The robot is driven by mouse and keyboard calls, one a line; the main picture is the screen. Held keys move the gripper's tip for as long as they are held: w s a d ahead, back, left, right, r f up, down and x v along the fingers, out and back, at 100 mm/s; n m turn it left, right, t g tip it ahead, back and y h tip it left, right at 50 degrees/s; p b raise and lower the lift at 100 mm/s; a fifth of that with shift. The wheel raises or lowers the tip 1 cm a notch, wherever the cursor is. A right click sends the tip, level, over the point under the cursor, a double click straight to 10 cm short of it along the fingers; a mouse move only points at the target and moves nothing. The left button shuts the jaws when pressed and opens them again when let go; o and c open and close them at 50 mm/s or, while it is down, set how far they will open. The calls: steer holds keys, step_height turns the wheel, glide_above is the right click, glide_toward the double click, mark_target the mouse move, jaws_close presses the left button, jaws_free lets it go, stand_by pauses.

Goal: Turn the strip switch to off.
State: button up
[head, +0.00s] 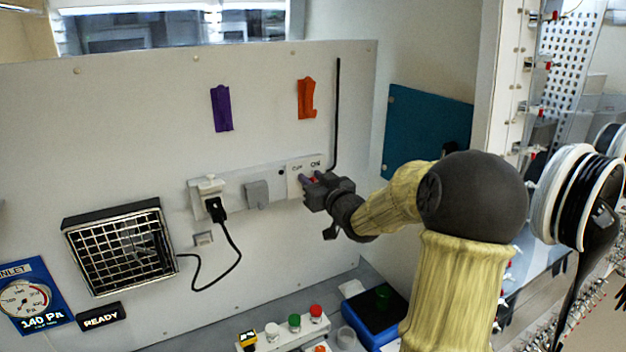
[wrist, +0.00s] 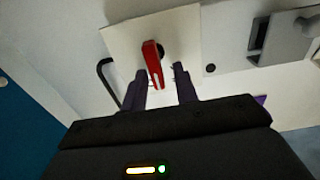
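The strip switch is a red lever (wrist: 152,62) on a pale square plate (head: 295,171) at the right end of the wall strip. The plate carries small labels, apparently OFF at left and ON at right. My gripper (head: 309,181) is at the plate and hides most of the lever in the head view. In the wrist view, my gripper's two dark fingers (wrist: 160,78) stand apart, one on each side of the lever's free end. Gaps show on both sides, so the gripper is open around the lever, not clamped on it.
The strip also holds a grey covered outlet (head: 257,194) and a black plug (head: 215,208) with a hanging cord. Below are a button box (head: 294,322) and a blue tray (head: 372,312). A teal panel (head: 425,132) is at right.

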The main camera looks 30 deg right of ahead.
jaws_close()
steer(key=shift+f+n+b, duration=0.1)
steer(key=shift+n+b, duration=0.2)
steer(key=shift+b, duration=0.2)
steer(key=shift+a+f+n+b, duration=0.1)
steer(key=shift+a+n+b, duration=0.2)
steer(key=shift+n+b, duration=1.25)
steer(key=shift+a+f+n+b, duration=0.1)
steer(key=shift+a+n+b, duration=0.2)
steer(key=shift+n+b, duration=1.2)
steer(key=shift+r+m+b, duration=0.1)
steer(key=shift+m+b, duration=0.15)
steer(key=shift+b, duration=0.15)
steer(key=shift+o, duration=0.8)
jaws_free()
